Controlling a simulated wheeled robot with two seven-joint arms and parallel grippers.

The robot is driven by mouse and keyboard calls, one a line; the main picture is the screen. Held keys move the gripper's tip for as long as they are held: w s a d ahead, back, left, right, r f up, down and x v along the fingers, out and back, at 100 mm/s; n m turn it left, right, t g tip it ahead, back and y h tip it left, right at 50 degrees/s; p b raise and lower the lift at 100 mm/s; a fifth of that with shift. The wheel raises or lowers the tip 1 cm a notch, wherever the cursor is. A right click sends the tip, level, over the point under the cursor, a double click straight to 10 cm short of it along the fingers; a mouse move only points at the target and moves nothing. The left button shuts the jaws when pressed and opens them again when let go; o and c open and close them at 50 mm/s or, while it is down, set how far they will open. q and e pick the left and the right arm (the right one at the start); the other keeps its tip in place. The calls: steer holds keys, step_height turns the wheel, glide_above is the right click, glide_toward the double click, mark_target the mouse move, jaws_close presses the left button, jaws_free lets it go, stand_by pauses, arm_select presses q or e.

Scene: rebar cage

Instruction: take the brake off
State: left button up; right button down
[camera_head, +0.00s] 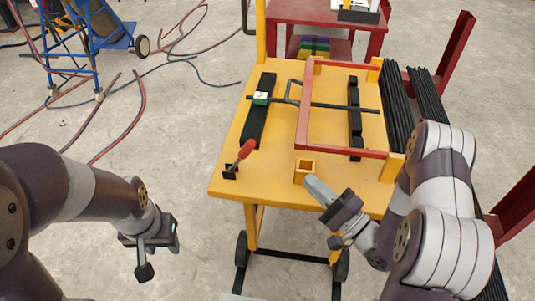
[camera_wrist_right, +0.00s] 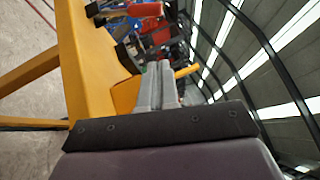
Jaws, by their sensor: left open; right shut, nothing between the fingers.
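A lever with a red handle (camera_head: 246,149) rises at a tilt from a small black base (camera_head: 230,172) at the front left corner of the yellow cart (camera_head: 225,185). I take it for the brake. My right gripper (camera_head: 313,183) is shut and empty at the cart's front edge, just beside a square yellow socket (camera_head: 305,163) and well to the right of the lever. Its grey fingers (camera_wrist_right: 156,86) show pressed together in the right wrist view. My left gripper (camera_head: 160,255) is open and empty, low in front and left of the cart, apart from the lever.
The cart carries a red frame (camera_head: 302,115), black bars (camera_head: 258,125) and a small green and white device (camera_head: 261,98). Bundles of dark rebar (camera_head: 397,105) lie along its right side. A red table (camera_head: 290,12) stands behind. Hoses (camera_head: 135,120) cross the floor at left.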

mark_target(241, 157)
steer(key=b+x, duration=0.1)
steer(key=x, duration=0.9)
steer(key=shift+a+f+b, duration=0.1)
steer(key=shift+a+b, duration=0.1)
steer(key=shift+b, duration=0.1)
steer(key=a, duration=0.1)
steer(key=a+r, duration=0.1)
steer(key=a, duration=0.1)
steer(key=shift+a, duration=0.1)
